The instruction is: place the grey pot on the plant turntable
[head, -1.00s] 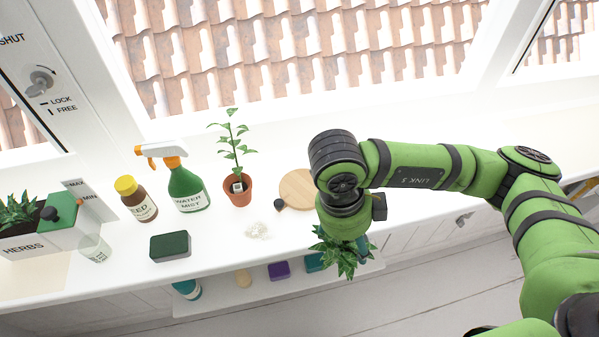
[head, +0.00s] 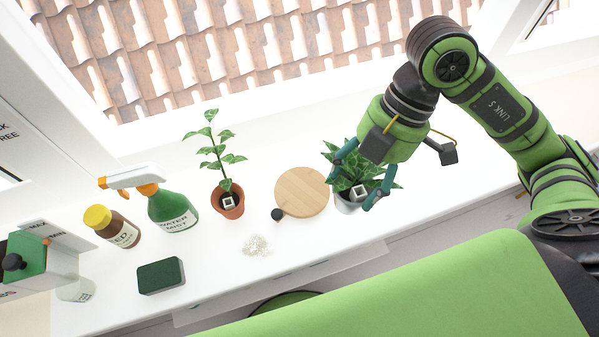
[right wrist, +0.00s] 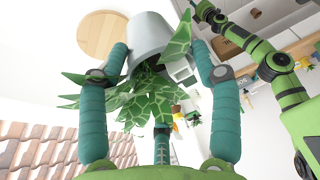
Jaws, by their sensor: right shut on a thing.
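The grey pot (head: 348,205) holds a leafy patterned plant with a small white tag. My right gripper (head: 351,188) is shut on the pot, just right of the turntable. The fingers partly hide pot and leaves. In the right wrist view the grey pot (right wrist: 150,38) sits between the fingers (right wrist: 158,62). The plant turntable (head: 302,192) is a round wooden disc with a dark knob, bare on top. It also shows in the right wrist view (right wrist: 102,37). My left gripper (right wrist: 205,13) seems to show small beyond the pot; its jaw state is unclear.
A terracotta pot (head: 229,203) with a seedling stands left of the turntable. White pebbles (head: 257,246) lie in front. A green spray bottle (head: 172,208), brown bottle (head: 118,230) and dark green block (head: 161,276) are farther left. My green arm link covers the lower right.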

